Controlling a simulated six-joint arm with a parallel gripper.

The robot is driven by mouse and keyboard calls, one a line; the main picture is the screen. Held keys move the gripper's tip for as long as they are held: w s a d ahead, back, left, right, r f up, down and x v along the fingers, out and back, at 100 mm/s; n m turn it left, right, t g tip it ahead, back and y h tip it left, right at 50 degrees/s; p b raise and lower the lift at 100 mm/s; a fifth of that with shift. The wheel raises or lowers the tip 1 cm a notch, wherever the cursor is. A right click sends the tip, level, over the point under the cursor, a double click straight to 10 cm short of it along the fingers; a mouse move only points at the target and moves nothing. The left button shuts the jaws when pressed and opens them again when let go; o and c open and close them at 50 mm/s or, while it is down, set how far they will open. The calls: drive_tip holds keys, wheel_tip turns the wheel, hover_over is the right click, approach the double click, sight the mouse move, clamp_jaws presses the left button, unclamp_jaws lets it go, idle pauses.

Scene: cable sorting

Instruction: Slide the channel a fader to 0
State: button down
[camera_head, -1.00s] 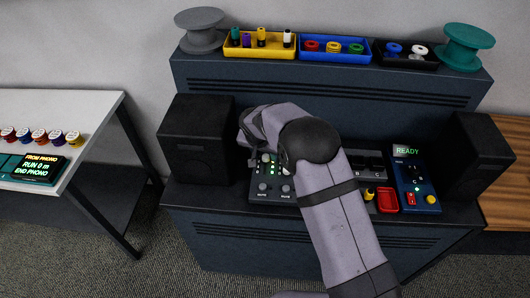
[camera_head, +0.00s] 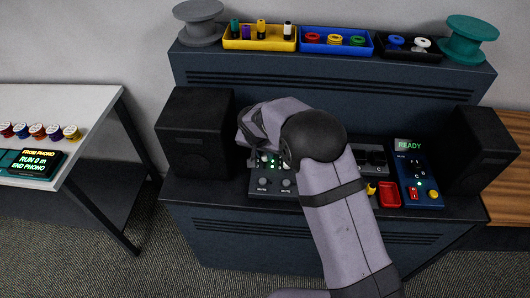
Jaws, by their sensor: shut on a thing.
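The mixer (camera_head: 272,188) is a dark grey panel with knobs and green lights, low at centre between two black speakers. My arm comes from the bottom right and covers much of it. My gripper (camera_head: 253,160) reaches down at the mixer's upper left edge, only partly visible beside the arm. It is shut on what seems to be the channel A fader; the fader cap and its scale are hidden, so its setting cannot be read.
Black speakers (camera_head: 196,135) stand on both sides. A blue unit (camera_head: 412,172) reading READY and a red tray (camera_head: 389,195) lie to the right. Yellow (camera_head: 259,45), blue and black bins of small parts sit on the shelf above. A table with a display (camera_head: 35,163) is at left.

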sight(265, 165)
drive_tip(key=shift+s+f+b, duration=0.1)
drive_tip(key=shift+s+b, duration=0.85)
drive_tip(key=shift+s, duration=0.5)
drive_tip(key=c, duration=1.5)
unclamp_jaws()
drive_tip(key=shift+s, duration=0.15)
drive_tip(key=shift+c, duration=0.2)
drive_tip(key=shift+r, duration=0.2)
drive_tip(key=b+v, duration=0.2)
drive_tip(key=v, duration=0.5)
drive_tip(key=shift+s, duration=0.1)
